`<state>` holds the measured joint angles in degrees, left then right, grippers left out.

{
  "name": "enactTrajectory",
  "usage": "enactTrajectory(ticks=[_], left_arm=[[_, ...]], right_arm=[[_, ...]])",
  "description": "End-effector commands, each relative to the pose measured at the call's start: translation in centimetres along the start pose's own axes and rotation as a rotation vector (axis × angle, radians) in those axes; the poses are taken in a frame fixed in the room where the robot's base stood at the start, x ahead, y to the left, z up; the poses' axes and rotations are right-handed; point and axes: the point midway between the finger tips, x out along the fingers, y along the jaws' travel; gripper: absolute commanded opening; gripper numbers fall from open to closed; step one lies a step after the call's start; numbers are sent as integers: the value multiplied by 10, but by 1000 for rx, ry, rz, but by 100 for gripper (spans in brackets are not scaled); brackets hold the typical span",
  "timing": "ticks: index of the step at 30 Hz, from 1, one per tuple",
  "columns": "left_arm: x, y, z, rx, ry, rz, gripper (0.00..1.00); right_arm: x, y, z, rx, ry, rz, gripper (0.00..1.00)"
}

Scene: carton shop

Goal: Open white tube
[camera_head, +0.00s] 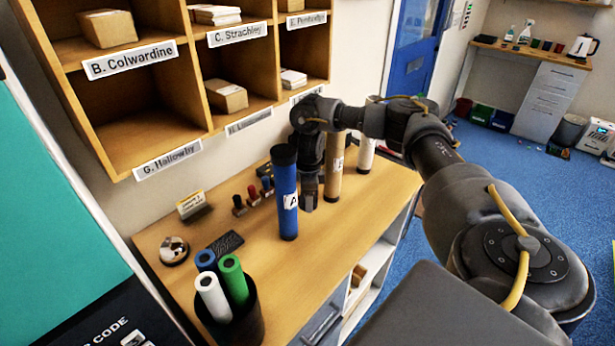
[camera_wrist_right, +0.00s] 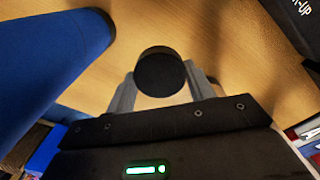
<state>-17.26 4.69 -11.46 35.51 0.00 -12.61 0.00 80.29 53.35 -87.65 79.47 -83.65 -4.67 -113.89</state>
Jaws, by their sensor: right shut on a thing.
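The white tube (camera_head: 366,156) stands upright on the wooden counter, at the right of the row of tubes. Its top is hidden behind my right arm. My right gripper (camera_head: 309,200) points down low over the counter, between the blue tube (camera_head: 288,205) and the brown tube (camera_head: 333,175). In the right wrist view, its fingers are shut on a round black cap (camera_wrist_right: 160,72), with bare wood around it. The blue tube, marked A with a black top, also shows close by at the left of that view (camera_wrist_right: 50,60). My left gripper is not in view.
A black bin (camera_head: 250,325) with white, green and blue rolls stands at the counter's near left. Several small stamps (camera_head: 253,194), a dark pad (camera_head: 225,243) and a small sign (camera_head: 191,204) lie behind. Wooden pigeonholes (camera_head: 205,70) hang above. The counter's front middle is clear.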

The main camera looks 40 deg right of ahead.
Motion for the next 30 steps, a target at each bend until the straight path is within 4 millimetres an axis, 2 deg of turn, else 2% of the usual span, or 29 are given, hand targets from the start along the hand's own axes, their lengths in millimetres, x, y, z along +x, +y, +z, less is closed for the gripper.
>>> enactTrajectory(ticks=[6,12,15,28,29,30], left_arm=[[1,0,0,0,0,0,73],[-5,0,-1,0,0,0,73],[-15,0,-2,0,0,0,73],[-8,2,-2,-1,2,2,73],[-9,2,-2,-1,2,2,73],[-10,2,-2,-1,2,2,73]], right_arm=[[6,0,0,0,0,0,29],[33,1,-1,2,3,2,29],[34,-2,2,1,2,0,29],[44,-3,2,1,1,-1,29],[42,-3,2,1,0,-1,57],[42,-3,2,1,0,-1,62]])
